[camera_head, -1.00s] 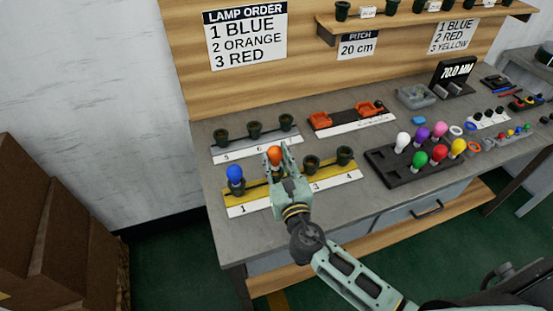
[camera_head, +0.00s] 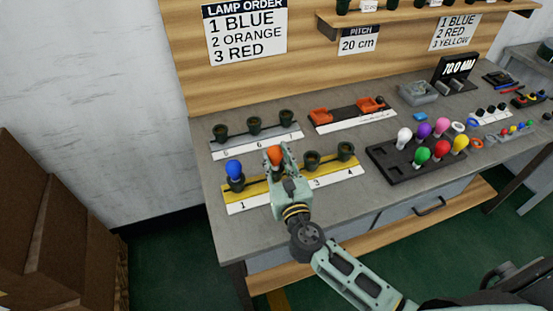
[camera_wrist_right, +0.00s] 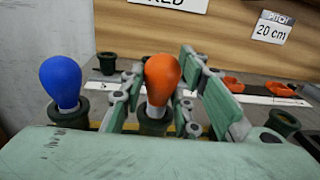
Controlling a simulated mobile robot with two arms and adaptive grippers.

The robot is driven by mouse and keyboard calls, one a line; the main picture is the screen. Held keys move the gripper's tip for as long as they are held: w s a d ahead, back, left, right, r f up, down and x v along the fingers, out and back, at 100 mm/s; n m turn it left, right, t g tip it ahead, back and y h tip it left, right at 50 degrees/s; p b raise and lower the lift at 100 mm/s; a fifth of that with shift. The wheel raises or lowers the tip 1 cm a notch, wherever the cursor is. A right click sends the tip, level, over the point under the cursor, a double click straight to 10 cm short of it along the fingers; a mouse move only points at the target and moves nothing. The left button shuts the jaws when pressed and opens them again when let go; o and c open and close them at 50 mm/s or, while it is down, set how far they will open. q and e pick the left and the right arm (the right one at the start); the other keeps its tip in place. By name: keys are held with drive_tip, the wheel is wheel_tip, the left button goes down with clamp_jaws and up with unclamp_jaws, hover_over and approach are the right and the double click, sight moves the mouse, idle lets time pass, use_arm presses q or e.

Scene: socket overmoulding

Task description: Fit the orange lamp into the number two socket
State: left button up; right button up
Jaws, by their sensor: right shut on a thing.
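The orange lamp (camera_head: 275,153) stands upright between the fingers of my right gripper (camera_head: 281,163), which is shut on it. In the right wrist view the orange lamp (camera_wrist_right: 162,78) is directly above the number two socket (camera_wrist_right: 152,121), with its lower end at or inside the socket mouth. The exact depth is hidden. The gripper fingers (camera_wrist_right: 160,100) flank the lamp. The yellow socket strip (camera_head: 262,200) carries the blue lamp (camera_head: 234,169) in socket one, left of the orange lamp. Sockets three (camera_head: 311,160) and four (camera_head: 345,151) are empty. My left gripper is not in view.
Behind stands a white-labelled strip (camera_head: 258,143) with empty sockets. A dark tray (camera_head: 395,172) on the right holds several coloured lamps. Orange parts (camera_head: 320,116) lie on another strip. A lamp order sign (camera_head: 246,34) hangs on the wooden back panel.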

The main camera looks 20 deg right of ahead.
drive_tip(key=shift+f, duration=0.25)
drive_tip(key=o, duration=1.1)
drive_tip(key=s, duration=1.2)
drive_tip(key=shift+a, duration=0.25)
